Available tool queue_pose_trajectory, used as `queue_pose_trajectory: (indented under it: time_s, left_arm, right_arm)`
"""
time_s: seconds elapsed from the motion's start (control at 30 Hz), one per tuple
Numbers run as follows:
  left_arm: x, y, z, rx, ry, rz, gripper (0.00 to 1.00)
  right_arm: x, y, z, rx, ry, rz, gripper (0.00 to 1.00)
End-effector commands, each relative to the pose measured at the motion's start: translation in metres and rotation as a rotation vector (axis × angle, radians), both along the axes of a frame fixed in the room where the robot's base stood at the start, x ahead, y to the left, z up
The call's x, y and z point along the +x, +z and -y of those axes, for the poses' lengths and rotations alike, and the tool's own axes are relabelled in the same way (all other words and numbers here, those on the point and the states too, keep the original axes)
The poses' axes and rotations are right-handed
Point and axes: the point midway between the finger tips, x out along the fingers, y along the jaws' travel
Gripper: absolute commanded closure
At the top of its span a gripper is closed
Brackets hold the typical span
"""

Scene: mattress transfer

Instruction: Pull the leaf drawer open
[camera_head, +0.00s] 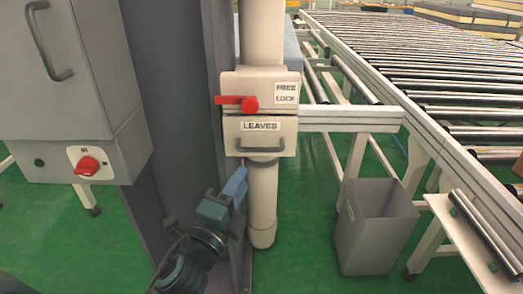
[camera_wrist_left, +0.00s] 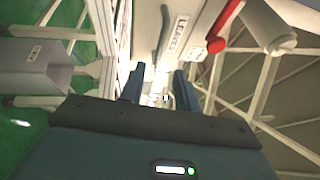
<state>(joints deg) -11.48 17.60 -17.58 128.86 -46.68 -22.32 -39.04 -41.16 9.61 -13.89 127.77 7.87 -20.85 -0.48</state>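The leaf drawer (camera_head: 232,138) is a cream box front labelled LEAVES on a round post, below the FREE/LOCK panel. Its grey bar handle (camera_head: 260,161) runs along the lower front. The drawer looks closed. My left gripper (camera_head: 236,184) is below and slightly left of the handle, apart from it. In the left wrist view its two blue fingers (camera_wrist_left: 160,86) are spread with nothing between them. There the handle (camera_wrist_left: 163,35) is ahead of the fingers and the LEAVES label (camera_wrist_left: 179,32) is just right of it. My right gripper is not in view.
A red lever (camera_head: 238,102) sits on the panel (camera_head: 262,82) above the drawer. A grey cabinet (camera_head: 60,90) with a red switch is at left. A grey bin (camera_head: 375,240) stands at right, beside a roller conveyor (camera_head: 415,60). Green floor is clear between post and bin.

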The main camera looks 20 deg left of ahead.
Motion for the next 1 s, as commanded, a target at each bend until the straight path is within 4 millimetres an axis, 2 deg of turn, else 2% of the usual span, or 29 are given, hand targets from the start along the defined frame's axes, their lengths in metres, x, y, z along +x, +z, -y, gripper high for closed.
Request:
queue_pose_trajectory:
  time_s: [0.3, 0.5, 0.7, 0.97, 1.0]
  left_arm:
    - [0.065, 0.014, 0.007, 0.001, 0.002, 0.002, 0.68]
    - [0.094, 0.017, 0.011, 0.0, 0.001, 0.0, 0.68]
    - [0.106, 0.019, 0.012, 0.0, 0.001, -0.001, 0.68]
    - [0.107, 0.018, 0.013, 0.0, 0.0, -0.001, 0.68]
    - [0.107, 0.018, 0.013, 0.0, 0.0, -0.001, 0.7]
  right_arm:
    - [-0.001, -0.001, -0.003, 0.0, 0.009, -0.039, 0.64]
    - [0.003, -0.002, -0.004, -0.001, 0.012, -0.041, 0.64]
    - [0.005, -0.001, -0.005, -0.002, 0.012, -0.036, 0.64]
    - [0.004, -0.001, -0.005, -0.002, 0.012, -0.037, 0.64]
    - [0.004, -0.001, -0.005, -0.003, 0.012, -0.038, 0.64]
